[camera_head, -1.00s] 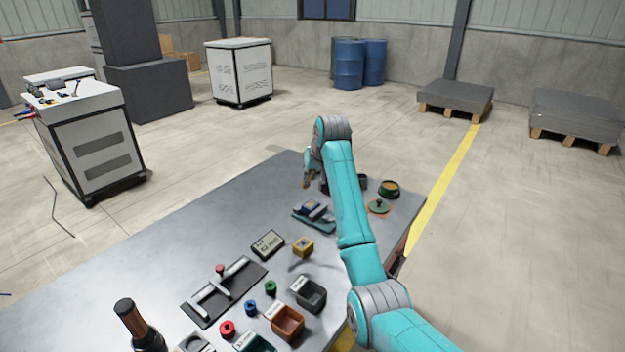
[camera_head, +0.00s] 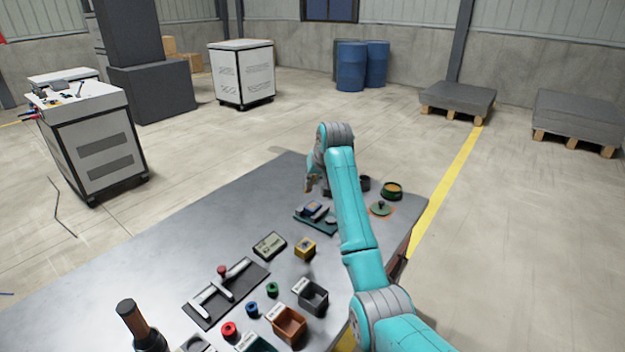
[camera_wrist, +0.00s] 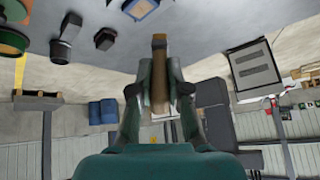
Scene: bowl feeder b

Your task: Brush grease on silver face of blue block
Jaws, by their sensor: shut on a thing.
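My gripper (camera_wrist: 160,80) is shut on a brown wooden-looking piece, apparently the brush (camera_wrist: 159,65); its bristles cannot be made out. In the head view my gripper (camera_head: 312,184) hangs above the far part of the table, mostly behind my arm. The blue block (camera_head: 312,208) sits on a dark teal fixture (camera_head: 318,222) just below it in the picture. A blue-edged block with a tan-looking face (camera_wrist: 140,8) is cut by the top edge of the wrist view, apart from the brush. A green pot with orange-yellow contents (camera_head: 391,190), probably the grease, stands right of my arm.
A green lid with a knob (camera_head: 381,208) lies near the pot. A dark cup (camera_head: 364,183) stands beside my arm. A yellow block (camera_head: 305,248), a display box (camera_head: 269,245), a slotted plate (camera_head: 225,292) and bins (camera_head: 289,324) occupy the nearer table. The table's left side (camera_head: 150,265) is clear.

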